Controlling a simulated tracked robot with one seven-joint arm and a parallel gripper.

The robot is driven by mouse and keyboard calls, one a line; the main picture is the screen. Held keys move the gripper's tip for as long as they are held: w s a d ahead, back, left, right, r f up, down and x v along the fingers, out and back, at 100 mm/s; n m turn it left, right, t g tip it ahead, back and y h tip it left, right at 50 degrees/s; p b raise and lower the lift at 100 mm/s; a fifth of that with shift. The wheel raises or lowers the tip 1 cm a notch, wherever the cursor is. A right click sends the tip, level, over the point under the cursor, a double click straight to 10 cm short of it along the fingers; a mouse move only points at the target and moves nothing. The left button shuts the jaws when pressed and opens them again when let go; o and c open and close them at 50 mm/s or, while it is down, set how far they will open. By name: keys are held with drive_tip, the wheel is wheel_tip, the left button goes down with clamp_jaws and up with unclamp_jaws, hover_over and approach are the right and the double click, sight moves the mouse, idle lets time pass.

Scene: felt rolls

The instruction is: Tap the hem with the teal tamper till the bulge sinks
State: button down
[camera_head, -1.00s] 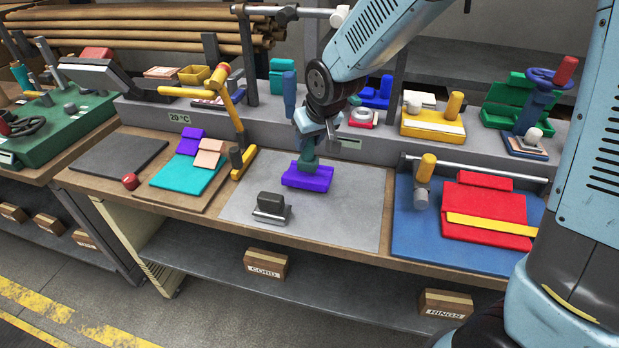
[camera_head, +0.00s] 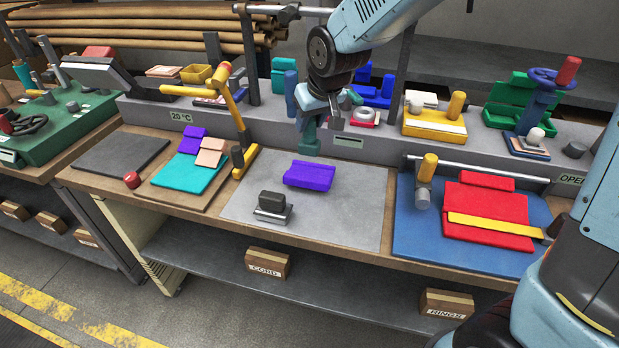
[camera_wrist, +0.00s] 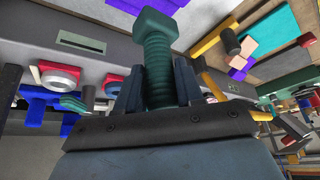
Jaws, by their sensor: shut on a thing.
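My gripper (camera_head: 318,110) is shut on the teal tamper (camera_head: 311,137), which hangs upright, its foot down. In the wrist view, the ribbed teal tamper (camera_wrist: 158,62) stands between both fingers. The purple felt piece (camera_head: 309,175) lies on the grey mat, with a raised fold along it. The tamper appears above and behind the felt, with a gap between them. Whether the hem still bulges is too small to tell.
A dark-handled block (camera_head: 271,207) stands on the grey mat (camera_head: 345,215) in front of the felt. A yellow arm tool (camera_head: 238,120) stands to the left. A blue mat (camera_head: 425,248) with red felt lies to the right. The mat around the purple felt is mostly clear.

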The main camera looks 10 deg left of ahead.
sight(313, 135)
drive_tip(key=shift+w, duration=0.1)
drive_tip(key=shift+f, duration=0.1)
idle(0.3)
wheel_tip(313, 135, down, 6)
drive_tip(key=shift+r, duration=0.15)
drive_tip(key=shift+f, duration=0.2)
drive_tip(key=shift+r, duration=3.1)
drive_tip(key=shift+r, duration=2.5)
